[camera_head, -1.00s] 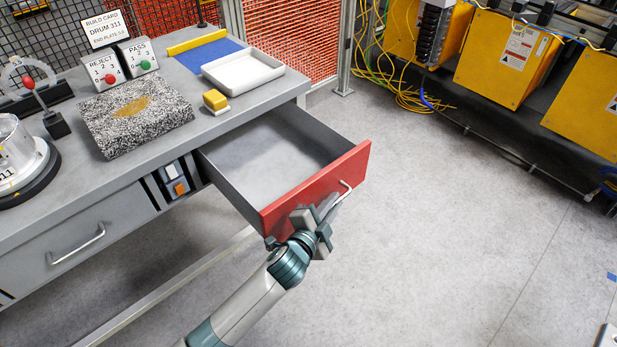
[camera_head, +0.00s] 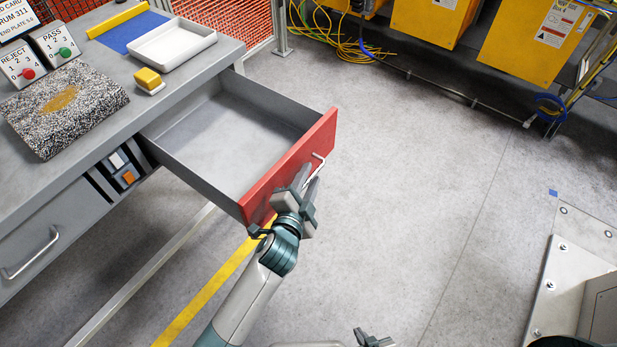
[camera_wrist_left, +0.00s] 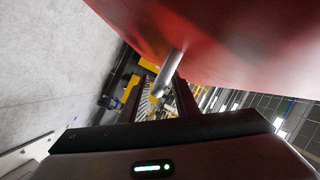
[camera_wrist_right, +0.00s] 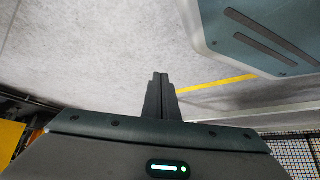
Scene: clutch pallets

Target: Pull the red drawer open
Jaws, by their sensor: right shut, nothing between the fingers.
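The red drawer (camera_head: 290,167) stands pulled well out of the grey workbench, and its inside is empty. A pale bar handle (camera_head: 319,166) is on its red front. My left gripper (camera_head: 308,184) is at the handle, its fingers apart on either side of the bar. In the left wrist view the red front (camera_wrist_left: 225,45) fills the top, and the handle (camera_wrist_left: 171,70) reaches down between the spread fingers (camera_wrist_left: 161,90). Whether the fingers touch the bar I cannot tell. My right gripper (camera_wrist_right: 160,78) is shut and empty, over the floor, and shows at the bottom edge of the head view.
A closed grey drawer (camera_head: 45,240) is at left. Floor right of the red drawer is clear. A pale metal base (camera_head: 565,285) stands at lower right.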

